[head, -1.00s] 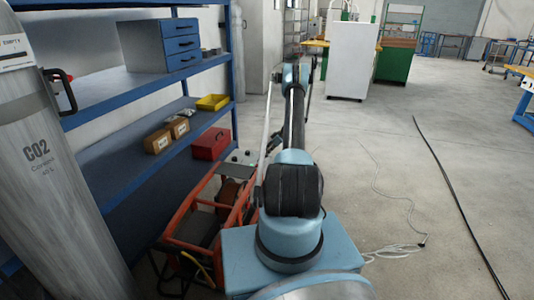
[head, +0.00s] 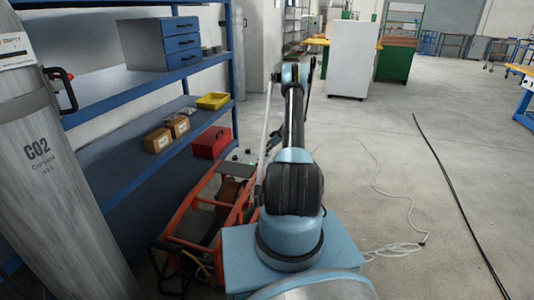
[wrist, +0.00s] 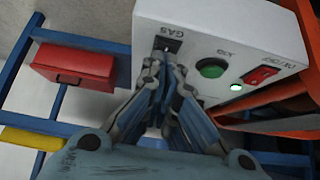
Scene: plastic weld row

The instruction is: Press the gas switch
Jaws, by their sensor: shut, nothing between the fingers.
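In the wrist view, a white control box (wrist: 215,30) fills the upper right. The gas switch (wrist: 166,45) is a small dark switch below the printed word GAS, at the box's left end. My gripper (wrist: 165,68) is shut and empty, with its fingertips just below the gas switch in the picture. I cannot tell whether they touch it. A green JOB button (wrist: 212,68), a lit green lamp (wrist: 237,87) and a red on/off switch (wrist: 262,75) lie to the right. In the head view my arm hides the gripper, and I cannot make out the switch.
An orange-framed cart (head: 182,218) stands left of my arm. A blue shelf (head: 135,165) holds a red toolbox (head: 211,142), small boxes and a yellow bin (head: 212,101). A CO2 cylinder (head: 50,180) stands at the left. A black cable (head: 450,190) crosses the open floor at right.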

